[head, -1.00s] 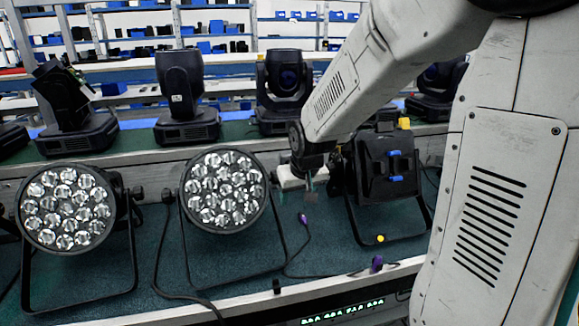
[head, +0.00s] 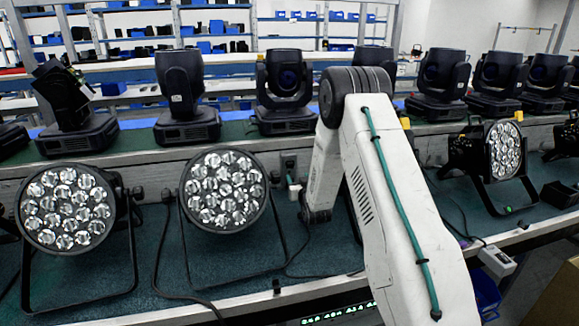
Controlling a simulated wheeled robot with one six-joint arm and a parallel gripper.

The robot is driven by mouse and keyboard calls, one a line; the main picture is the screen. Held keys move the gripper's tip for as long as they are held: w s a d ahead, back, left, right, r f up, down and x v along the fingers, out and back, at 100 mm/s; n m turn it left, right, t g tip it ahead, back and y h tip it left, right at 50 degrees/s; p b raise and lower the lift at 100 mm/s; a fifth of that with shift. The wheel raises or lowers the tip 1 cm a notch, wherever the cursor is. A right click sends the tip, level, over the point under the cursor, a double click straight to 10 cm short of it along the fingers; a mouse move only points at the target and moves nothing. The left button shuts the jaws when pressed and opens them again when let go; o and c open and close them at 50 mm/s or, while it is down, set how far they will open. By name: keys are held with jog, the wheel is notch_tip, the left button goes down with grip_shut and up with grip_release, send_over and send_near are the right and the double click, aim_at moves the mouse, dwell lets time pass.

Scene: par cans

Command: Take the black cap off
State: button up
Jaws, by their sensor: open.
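A small black piece (head: 276,286) stands on the pale front rail of the bench, below the middle par can; it may be the black cap, but it is too small to be sure. The middle par can (head: 224,190) stands on its bracket with its lenses facing me. Another par can (head: 66,208) stands to its left. My arm crosses the middle of the head view, its forearm folded down behind the upper link. My gripper does not show and seems hidden behind my arm. What it is near cannot be told.
Several black moving-head lights, one here (head: 285,92), stand on the raised shelf behind. A third par can (head: 500,152) stands at the right. A white box (head: 497,262) sits at the right front edge. Black cables (head: 160,250) lie on the green bench top (head: 235,268).

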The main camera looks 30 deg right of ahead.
aim_at(291, 166)
dwell(0.3)
jog(key=shift+x, duration=4.5)
grip_shut()
jog(key=shift+v, duration=3)
